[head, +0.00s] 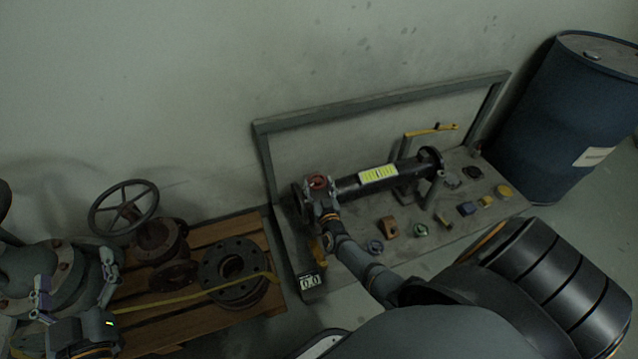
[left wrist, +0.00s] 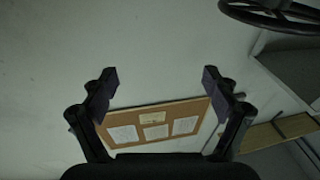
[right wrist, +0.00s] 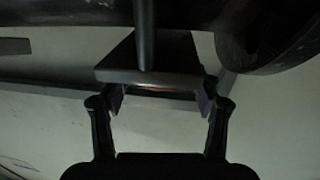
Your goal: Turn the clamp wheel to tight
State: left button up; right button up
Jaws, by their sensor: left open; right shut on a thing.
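The small red clamp wheel (head: 318,181) sits at the left end of the dark pipe (head: 350,186), which carries a yellow-green label. My right gripper (head: 320,187) is at the wheel with its fingers on either side of it, shut on it. In the right wrist view the fingers (right wrist: 162,100) reach up below a dark block with a post, and a thin reddish strip shows between them. The grip itself is partly hidden. My left gripper (head: 76,282) is open and empty at the lower left; its spread fingers also show in the left wrist view (left wrist: 160,88).
A dark handwheel (head: 123,207) and flanges (head: 234,270) are on a wooden pallet (head: 190,322) near my left gripper. A small display (head: 308,282) reading about 0.0 stands at the bench's front left. Several small parts lie on the bench (head: 345,266). A blue drum (head: 560,120) stands right.

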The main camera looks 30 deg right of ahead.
pick_arm(q)
notch_tip(320, 180, down, 10)
jog(key=s+g, duration=0.2)
jog(key=g, duration=0.3)
pick_arm(e)
jog(key=m+h, duration=0.1)
jog(key=m+g+h+p, duration=0.1)
jog(key=shift+w+a+h, duration=0.1)
jog(key=shift+a+h, duration=0.1)
jog(key=shift+h, duration=0.2)
jog(key=shift+g+h, duration=0.3)
jog(key=shift+g, duration=0.1)
jog(key=shift+w+a+f+m+g+h+b, duration=0.1)
jog(key=shift+a+m+g+h+b, duration=0.05)
jog(key=shift+m+g+h+b, duration=1.2)
jog(key=shift+m+h, duration=0.25)
jog(key=shift+h, duration=0.1)
pick_arm(q)
notch_tip(320, 180, up, 23)
jog(key=s+m+t+h, duration=0.1)
jog(key=t, duration=1)
jog(key=shift+s+r+t, duration=0.15)
jog(key=shift+s+t, duration=0.1)
jog(key=shift+t, duration=0.05)
jog(key=shift+d, duration=0.1)
pick_arm(e)
jog(key=o, duration=1.1)
jog(key=shift+o, duration=0.2)
